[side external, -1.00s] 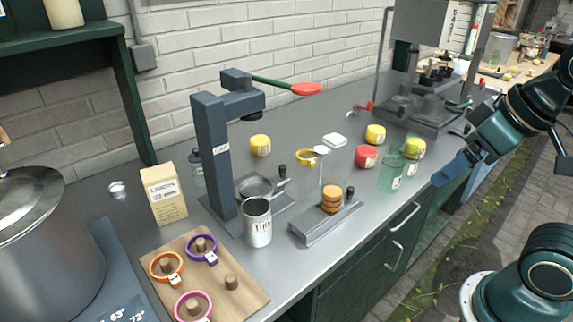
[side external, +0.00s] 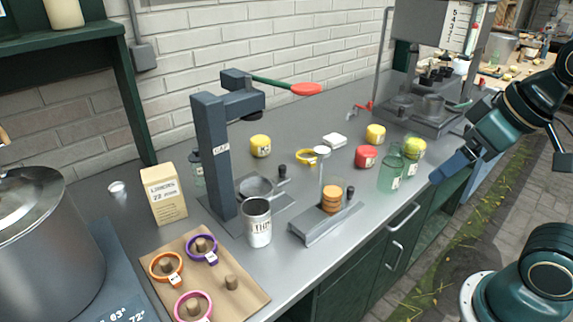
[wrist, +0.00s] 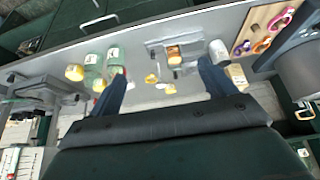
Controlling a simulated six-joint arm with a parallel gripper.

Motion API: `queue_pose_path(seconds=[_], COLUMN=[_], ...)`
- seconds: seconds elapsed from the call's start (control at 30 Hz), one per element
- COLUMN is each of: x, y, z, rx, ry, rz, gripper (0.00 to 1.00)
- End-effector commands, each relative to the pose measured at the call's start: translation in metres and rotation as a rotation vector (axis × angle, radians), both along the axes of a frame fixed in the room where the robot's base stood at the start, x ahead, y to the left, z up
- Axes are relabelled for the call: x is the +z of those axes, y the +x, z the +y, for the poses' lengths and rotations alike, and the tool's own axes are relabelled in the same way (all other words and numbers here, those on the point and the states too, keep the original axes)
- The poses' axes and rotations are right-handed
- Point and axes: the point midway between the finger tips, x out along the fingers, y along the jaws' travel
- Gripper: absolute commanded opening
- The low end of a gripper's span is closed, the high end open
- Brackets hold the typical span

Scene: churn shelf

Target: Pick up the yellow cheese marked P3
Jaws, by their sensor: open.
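Several yellow cheeses stand on the grey counter in the side external view. My gripper (side external: 437,176) is open and empty, past the counter's front right edge. In the wrist view, its fingers (wrist: 162,72) are spread above the counter, and a yellow cheese (wrist: 75,72) shows left of them.
Green bottles (side external: 391,168) stand between my gripper and the red cheese. A grey machine (side external: 425,110) is at the back right.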

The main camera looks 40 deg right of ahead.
Motion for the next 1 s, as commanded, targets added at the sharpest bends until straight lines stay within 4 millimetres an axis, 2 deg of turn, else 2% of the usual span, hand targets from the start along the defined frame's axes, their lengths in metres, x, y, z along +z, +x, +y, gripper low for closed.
queue_pose_path(seconds=[0.27, 0.47, 0.77, 1.0], x=[0.016, 0.030, 0.039, 0.033], y=[0.033, 0.076, 0.144, 0.195], z=[-0.010, -0.028, -0.068, -0.113], rx=[-0.026, -0.053, -0.096, -0.129], ry=[-0.006, -0.010, -0.013, -0.012], rz=[0.014, 0.026, 0.046, 0.061], gripper=[0.83, 0.83, 0.83, 0.83])
